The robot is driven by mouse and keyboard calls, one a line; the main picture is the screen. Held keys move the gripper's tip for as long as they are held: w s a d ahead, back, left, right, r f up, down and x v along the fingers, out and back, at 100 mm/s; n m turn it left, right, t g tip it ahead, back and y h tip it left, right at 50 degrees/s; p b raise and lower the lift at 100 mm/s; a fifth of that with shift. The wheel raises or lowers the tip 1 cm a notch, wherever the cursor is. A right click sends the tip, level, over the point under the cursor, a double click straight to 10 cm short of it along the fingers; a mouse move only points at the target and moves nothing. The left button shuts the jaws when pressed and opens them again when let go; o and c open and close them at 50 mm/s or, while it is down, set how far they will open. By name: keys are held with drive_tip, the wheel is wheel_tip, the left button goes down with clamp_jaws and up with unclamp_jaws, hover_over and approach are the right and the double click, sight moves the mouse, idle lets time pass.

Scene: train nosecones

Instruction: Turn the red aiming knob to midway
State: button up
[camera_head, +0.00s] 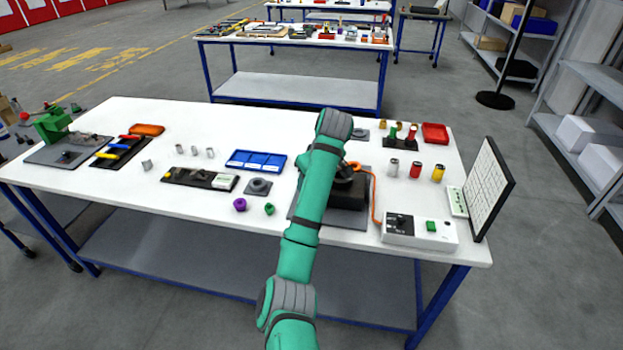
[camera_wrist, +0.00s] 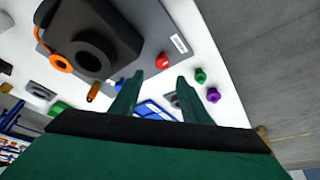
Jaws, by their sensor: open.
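The red aiming knob (camera_wrist: 163,60) shows in the wrist view beside a small white label, at the edge of the dark grey base plate (camera_wrist: 150,22) of a black device (camera_wrist: 88,48). Its turn angle is too small to read. My gripper (camera_wrist: 159,77) is open, its two green fingers apart with nothing held between them. The knob appears just beyond the fingertips, between their lines; I cannot tell the exact gap. In the head view my arm covers the knob and the gripper, while part of the black device (camera_head: 349,190) shows right of the arm.
Near the device stand a purple knob (camera_head: 240,204) and a green knob (camera_head: 270,209). A blue tray (camera_head: 257,161) lies behind them. An orange cable (camera_head: 374,195) runs towards a white control box (camera_head: 419,231) on the right. The white table's (camera_head: 150,205) front left is clear.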

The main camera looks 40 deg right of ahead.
drive_tip(key=shift+v, duration=1)
drive_tip(key=shift+a, duration=0.15)
